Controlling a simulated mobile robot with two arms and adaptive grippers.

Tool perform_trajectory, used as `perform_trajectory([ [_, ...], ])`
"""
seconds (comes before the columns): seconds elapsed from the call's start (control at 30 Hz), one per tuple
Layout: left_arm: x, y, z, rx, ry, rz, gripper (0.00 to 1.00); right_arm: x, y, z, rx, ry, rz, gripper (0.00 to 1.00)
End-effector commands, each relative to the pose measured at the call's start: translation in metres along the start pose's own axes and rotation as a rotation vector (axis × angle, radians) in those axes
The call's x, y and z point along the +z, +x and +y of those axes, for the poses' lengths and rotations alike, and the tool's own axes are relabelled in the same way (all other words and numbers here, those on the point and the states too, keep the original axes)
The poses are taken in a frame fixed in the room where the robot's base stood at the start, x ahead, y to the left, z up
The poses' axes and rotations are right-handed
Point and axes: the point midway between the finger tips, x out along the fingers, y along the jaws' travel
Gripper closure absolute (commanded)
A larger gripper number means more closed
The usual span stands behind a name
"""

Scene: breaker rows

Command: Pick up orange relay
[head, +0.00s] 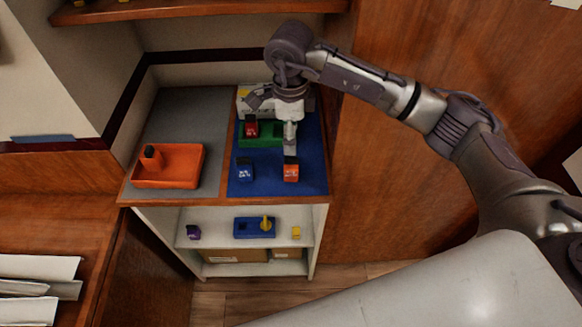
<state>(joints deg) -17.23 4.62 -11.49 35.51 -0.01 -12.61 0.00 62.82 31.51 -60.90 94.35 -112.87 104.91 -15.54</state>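The orange relay (291,173), a small block with a dark top and pale markings, stands on the blue mat (265,187) near the front right corner of the cabinet top. My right gripper (276,122) hangs above the mat, behind the relay. Its fingers look spread apart, and I see nothing between them. The near finger ends just behind the relay in the picture; I cannot tell its height above it. My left gripper is not in view.
A blue relay (245,171) stands left of the orange one. Behind are a green tray (262,141) with a red relay (251,128) and a white box (243,96). An orange tray (187,150) sits at left. The shelf below holds a blue tray (246,229) and small blocks.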

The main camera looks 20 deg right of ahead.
Motion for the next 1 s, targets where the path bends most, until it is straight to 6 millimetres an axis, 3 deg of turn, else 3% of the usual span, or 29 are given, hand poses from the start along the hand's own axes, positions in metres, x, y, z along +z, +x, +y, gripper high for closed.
perform_trajectory([
  [0.3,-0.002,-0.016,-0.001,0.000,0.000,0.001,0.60,0.001,0.059,0.002,0.006,-0.001,-0.002,0.33],
  [0.5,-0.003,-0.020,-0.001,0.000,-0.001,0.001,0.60,0.001,0.073,0.003,0.004,-0.001,-0.004,0.33],
  [0.7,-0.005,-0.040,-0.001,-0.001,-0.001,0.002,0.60,-0.001,0.098,0.010,0.009,-0.002,-0.003,0.33],
  [0.83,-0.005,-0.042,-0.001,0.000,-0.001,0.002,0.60,-0.001,0.116,0.009,0.006,0.000,-0.004,0.33],
  [1.0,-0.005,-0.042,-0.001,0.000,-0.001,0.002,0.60,0.000,0.123,0.009,0.003,-0.002,-0.006,0.33],
])
